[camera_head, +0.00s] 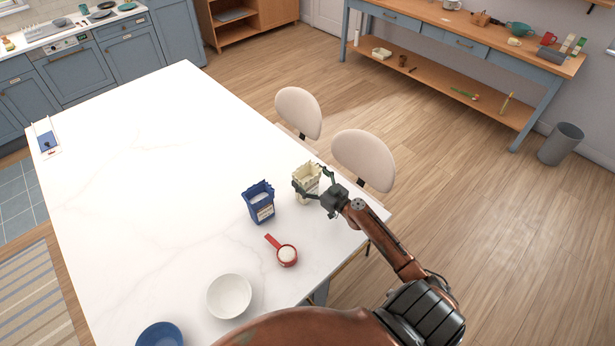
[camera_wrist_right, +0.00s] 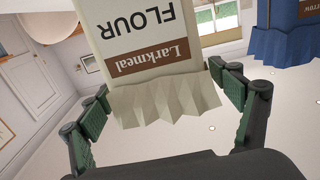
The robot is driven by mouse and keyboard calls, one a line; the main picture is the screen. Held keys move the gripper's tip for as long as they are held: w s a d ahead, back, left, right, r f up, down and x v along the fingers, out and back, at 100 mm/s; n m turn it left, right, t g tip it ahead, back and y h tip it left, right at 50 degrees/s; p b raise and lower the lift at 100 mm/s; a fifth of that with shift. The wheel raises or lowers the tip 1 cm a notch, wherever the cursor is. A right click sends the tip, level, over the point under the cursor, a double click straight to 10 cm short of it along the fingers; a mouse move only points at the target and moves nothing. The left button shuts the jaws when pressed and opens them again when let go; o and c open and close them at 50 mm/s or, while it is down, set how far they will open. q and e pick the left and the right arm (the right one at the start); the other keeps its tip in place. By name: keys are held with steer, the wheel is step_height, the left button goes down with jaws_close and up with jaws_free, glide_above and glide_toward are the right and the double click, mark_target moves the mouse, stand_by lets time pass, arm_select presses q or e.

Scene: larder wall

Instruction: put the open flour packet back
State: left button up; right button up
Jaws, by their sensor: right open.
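The open flour packet (camera_head: 304,175) is cream, with a jagged torn top, and stands near the right edge of the white table. In the right wrist view the packet (camera_wrist_right: 150,40) shows upside down, with its "Larkmeal FLOUR" label. My right gripper (camera_head: 309,178) is open, its fingers on either side of the packet. In the right wrist view its green-padded fingers (camera_wrist_right: 160,80) flank the packet's torn end; a gap shows on the left, and contact on the right I cannot tell. My left gripper is not in view.
A blue open packet (camera_head: 260,203) stands left of the flour; it also shows in the right wrist view (camera_wrist_right: 285,35). A red scoop of white powder (camera_head: 287,254), white bowl (camera_head: 229,296) and blue bowl (camera_head: 160,336) are nearer. Two chairs (camera_head: 363,158) line the table's right side.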

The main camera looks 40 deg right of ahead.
steer(key=shift+r, duration=0.15)
steer(key=s+d+b, duration=0.1)
steer(key=s+b, duration=0.2)
steer(key=s, duration=0.9)
